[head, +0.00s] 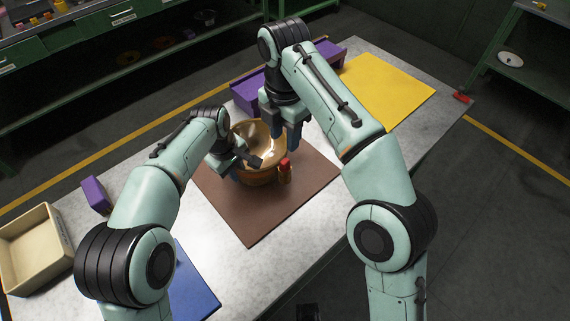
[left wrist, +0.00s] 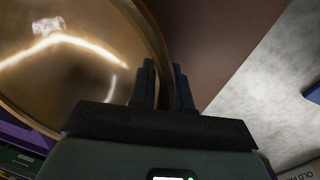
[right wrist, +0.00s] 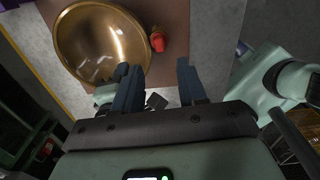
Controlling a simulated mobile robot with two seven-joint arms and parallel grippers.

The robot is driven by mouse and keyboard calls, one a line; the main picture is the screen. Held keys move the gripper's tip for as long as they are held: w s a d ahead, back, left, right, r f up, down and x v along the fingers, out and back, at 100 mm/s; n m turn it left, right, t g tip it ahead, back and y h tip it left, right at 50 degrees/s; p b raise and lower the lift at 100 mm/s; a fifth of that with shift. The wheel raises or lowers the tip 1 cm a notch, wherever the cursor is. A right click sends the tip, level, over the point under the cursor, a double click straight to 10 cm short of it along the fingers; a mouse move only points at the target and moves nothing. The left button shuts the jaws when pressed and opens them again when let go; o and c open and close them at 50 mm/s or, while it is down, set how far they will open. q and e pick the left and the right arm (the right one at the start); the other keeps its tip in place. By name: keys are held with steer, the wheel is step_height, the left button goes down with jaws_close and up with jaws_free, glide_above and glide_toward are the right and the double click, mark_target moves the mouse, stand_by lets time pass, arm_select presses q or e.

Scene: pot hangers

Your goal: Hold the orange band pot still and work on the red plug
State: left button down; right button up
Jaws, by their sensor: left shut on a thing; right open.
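The pot (head: 249,133), bowl-like with a shiny golden inside, stands on a brown mat (head: 250,222); I cannot make out its band clearly. The red plug (head: 285,163) sits at the pot's near right side; its red top also shows in the right wrist view (right wrist: 158,41). My left gripper (head: 247,168) is shut on the pot's wall at the rim, and its fingers close on it in the left wrist view (left wrist: 164,75). My right gripper (head: 285,138) is open and empty above the pot and plug, pointing down; the plug shows beyond its fingers in the right wrist view.
A purple rack (head: 244,98) stands behind the pot. A yellow mat (head: 385,88) lies at back right, a blue mat (head: 193,285) at front left. A purple block (head: 96,195) and beige bin (head: 35,248) are at the left. The grey tabletop (head: 320,228) right of the brown mat is clear.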

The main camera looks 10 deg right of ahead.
mark_target(286, 161)
steer(key=shift+f+n, duration=0.3)
steer(key=shift+f, duration=4.3)
steer(key=shift+f, duration=0.15)
jaws_close()
steer(key=shift+d, duration=0.1)
arm_select(q)
steer(key=shift+w+a, duration=0.1)
steer(key=shift+a, duration=0.05)
arm_select(e)
steer(key=shift+w+r, duration=0.1)
steer(key=shift+r, duration=0.6)
steer(key=shift+r, duration=0.3)
steer(key=shift+r, duration=2.1)
